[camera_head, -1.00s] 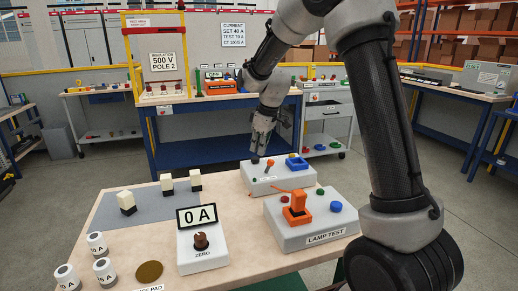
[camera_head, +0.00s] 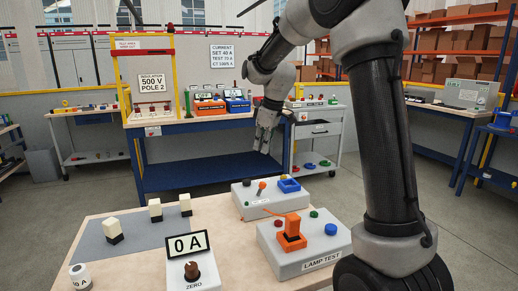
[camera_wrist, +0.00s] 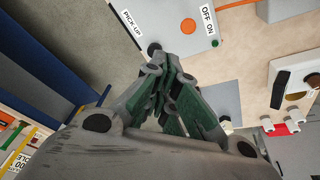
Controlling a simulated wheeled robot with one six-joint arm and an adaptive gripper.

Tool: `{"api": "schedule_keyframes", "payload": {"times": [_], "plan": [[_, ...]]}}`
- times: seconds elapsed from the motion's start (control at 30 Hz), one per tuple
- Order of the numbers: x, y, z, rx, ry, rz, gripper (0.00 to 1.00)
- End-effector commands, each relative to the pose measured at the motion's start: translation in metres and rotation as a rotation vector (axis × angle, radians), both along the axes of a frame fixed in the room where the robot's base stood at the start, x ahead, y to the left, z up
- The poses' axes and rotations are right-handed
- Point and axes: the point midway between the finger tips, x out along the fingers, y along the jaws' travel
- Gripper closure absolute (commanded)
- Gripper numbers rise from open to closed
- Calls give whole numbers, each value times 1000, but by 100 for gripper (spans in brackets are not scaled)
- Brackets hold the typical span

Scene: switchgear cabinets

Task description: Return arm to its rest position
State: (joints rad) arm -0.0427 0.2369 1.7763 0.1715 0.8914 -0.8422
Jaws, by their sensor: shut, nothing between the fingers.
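My gripper (camera_head: 264,148) hangs at the end of my arm, fingers pointing down, in the gap between the near table and the blue bench. It is shut and empty. In the wrist view its fingers (camera_wrist: 165,70) meet in front of a grey box (camera_wrist: 195,45) labelled PICK-UP and OFF ON. In the head view, my gripper appears above and behind the grey box with the blue square part (camera_head: 268,197). It touches nothing that I can see.
The near table (camera_head: 75,255) holds the LAMP TEST box (camera_head: 302,252) with an orange lever, a 0 A meter (camera_head: 188,245), and black-and-white blocks (camera_head: 155,209) on a grey mat. Behind stand a blue bench (camera_head: 205,170) and a grey trolley (camera_head: 318,130). Floor shows at right.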

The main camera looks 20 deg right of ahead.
Motion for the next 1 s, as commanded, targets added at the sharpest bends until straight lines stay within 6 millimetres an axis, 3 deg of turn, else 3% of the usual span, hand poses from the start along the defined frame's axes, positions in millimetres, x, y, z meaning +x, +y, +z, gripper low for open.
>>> {"api": "schedule_keyframes", "payload": {"times": [0.33, 0.5, 0.57, 0.63, 1.0], "plan": [[0, 0, 0, 3, 2, -11, 100], [-8, -2, -7, 26, 49, -152, 100], [-27, -5, -24, 27, 109, -236, 100], [-59, -10, -28, 25, 160, -340, 100], [-230, -39, 3, 27, 174, -703, 100]]}}
